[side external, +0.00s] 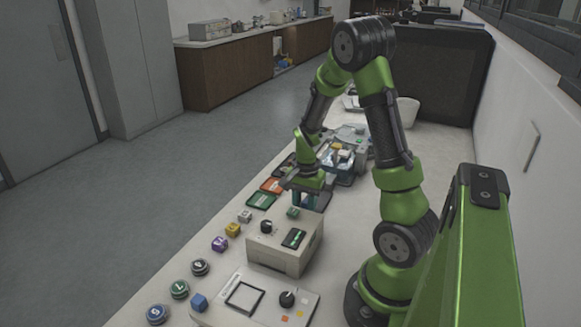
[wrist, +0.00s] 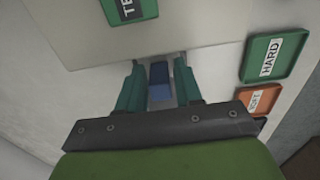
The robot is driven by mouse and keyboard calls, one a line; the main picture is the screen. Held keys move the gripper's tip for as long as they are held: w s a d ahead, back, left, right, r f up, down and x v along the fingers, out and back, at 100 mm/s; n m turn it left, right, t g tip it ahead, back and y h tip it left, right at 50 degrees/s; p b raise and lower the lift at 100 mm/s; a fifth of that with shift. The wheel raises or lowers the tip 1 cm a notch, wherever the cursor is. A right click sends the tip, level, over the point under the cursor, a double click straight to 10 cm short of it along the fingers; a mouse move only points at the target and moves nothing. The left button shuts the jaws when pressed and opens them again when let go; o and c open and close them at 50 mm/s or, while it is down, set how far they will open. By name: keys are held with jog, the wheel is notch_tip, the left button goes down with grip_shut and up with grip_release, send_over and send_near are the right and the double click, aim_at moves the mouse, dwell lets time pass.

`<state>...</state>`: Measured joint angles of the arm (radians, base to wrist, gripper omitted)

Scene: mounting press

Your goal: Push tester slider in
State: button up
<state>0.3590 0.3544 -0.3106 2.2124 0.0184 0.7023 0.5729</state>
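The tester is a beige box (side external: 285,245) with a dark knob and a green display on top. In the wrist view its pale top (wrist: 200,25) carries a green label reading "TE…". A narrow grey slider (wrist: 172,68) appears to stick out from its edge, with a blue block (wrist: 159,82) on it. My gripper (wrist: 158,85) has its two teal fingers apart, one on each side of the blue block, with gaps visible. In the side view my gripper (side external: 306,197) is low at the far end of the tester. The slider is hidden there.
A green HARD tray (wrist: 275,57) and an orange SOFT tray (wrist: 260,99) lie close on the right in the wrist view. More equipment (side external: 345,150) stands behind my gripper.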

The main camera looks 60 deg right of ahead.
aim_at(305, 202)
jog(key=shift+o, duration=0.9)
jog(key=shift+d, duration=0.15)
jog(key=shift+r, duration=0.15)
notch_tip(305, 202, up, 17)
jog(key=shift+f, duration=0.2)
